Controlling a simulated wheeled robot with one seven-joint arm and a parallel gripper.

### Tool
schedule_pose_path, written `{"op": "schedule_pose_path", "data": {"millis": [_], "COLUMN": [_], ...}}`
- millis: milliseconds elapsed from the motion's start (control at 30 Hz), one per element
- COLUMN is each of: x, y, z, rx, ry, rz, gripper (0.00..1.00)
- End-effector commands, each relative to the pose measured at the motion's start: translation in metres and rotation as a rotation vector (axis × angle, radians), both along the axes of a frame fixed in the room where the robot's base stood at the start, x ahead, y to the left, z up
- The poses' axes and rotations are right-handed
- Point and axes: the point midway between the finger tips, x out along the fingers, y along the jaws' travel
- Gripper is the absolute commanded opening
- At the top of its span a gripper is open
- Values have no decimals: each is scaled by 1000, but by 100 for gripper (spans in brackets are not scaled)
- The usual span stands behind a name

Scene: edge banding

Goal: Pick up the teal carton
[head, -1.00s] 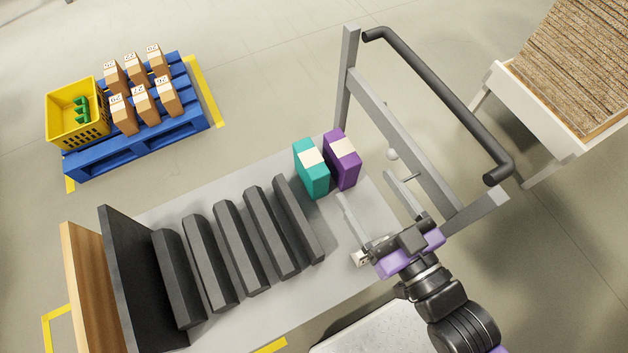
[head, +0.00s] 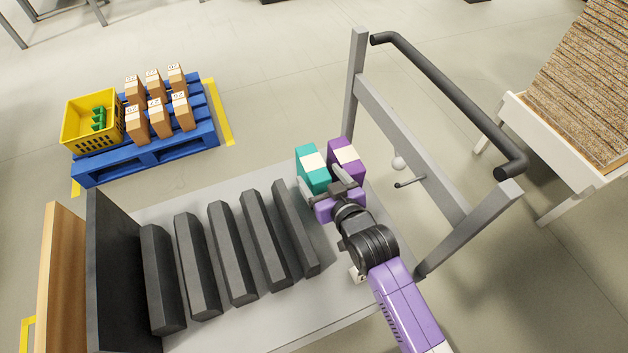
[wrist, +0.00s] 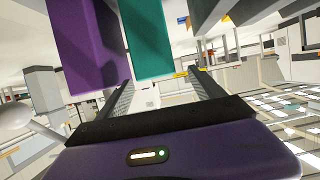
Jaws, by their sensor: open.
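The teal carton (head: 318,180) has a pale label band and stands upright on the grey cart deck. It touches or nearly touches a purple carton (head: 349,172) with a similar band on its right. My gripper (head: 322,180) is open at the near side of the cartons, partly covering their lower parts. In the wrist view the teal carton (wrist: 147,40) shows between the two fingers of my gripper (wrist: 164,78), with the purple carton (wrist: 88,50) on the left, by the left finger. I cannot tell how far the fingers reach around the teal carton.
Several dark angled dividers (head: 237,255) stand on the deck (head: 262,185) left of my gripper. A grey frame (head: 410,150) with a dark handle (head: 450,95) rises at the right. A blue pallet (head: 150,155) holds boxes and a yellow crate (head: 70,130).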

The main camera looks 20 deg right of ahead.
Motion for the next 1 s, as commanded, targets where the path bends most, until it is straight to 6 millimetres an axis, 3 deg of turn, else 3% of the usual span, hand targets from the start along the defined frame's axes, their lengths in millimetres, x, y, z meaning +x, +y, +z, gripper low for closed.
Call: {"op": "schedule_pose_path", "data": {"millis": [500, 833, 1000], "x": [56, 62, 62], "y": [-4, -4, -4], "z": [-28, -30, -30], "rx": [0, 1, 1], "ry": [-3, -3, -3], "rz": [0, 0, 0], "gripper": [78, 78, 46]}}
